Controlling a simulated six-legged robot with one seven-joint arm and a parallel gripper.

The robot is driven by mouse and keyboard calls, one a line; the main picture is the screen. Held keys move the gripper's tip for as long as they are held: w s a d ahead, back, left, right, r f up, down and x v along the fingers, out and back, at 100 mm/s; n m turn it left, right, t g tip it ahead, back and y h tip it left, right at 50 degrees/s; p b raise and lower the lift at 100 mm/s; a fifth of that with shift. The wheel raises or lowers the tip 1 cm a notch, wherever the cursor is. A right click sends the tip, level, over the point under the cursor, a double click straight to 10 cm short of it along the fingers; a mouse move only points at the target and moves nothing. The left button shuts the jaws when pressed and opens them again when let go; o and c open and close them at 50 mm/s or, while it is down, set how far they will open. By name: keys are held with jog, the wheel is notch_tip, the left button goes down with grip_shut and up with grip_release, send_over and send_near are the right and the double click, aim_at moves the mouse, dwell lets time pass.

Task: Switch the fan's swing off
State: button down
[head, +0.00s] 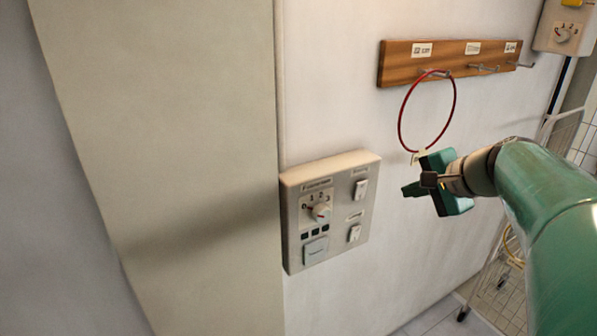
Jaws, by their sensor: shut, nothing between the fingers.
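A beige control panel (330,208) is mounted on the white wall near the middle of the head view. It carries a round knob (320,212) with numbers around it, a row of small dark squares and a large pale grey button (315,250). Two white rocker switches sit on its right side, an upper one (360,189) and a lower one (354,233). The labels are too small to read surely. My gripper (409,190) is shut and empty, to the right of the panel and apart from it. The fan itself is not in view.
A wooden hook rail (450,62) is above right, with a red ring (402,118) hanging from one hook, close above my gripper. Another control box (566,28) is at the top right. A wire cart (497,280) stands at the lower right.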

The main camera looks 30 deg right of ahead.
jog(key=shift+s+d, duration=0.1)
jog(key=shift+s, duration=0.05)
send_near(364, 182)
jog(key=shift+s+f+x, duration=0.2)
jog(key=shift+f+x, duration=0.05)
jog(key=shift+x, duration=1)
jog(key=shift+s+f+x, duration=0.2)
jog(key=shift+x, duration=1.05)
jog(key=shift+s+f+x, duration=0.15)
jog(key=shift+f+x, duration=0.1)
jog(key=shift+x, duration=1)
jog(key=shift+w+r, duration=0.1)
jog(key=shift+w, duration=0.15)
jog(key=shift+r, duration=0.8)
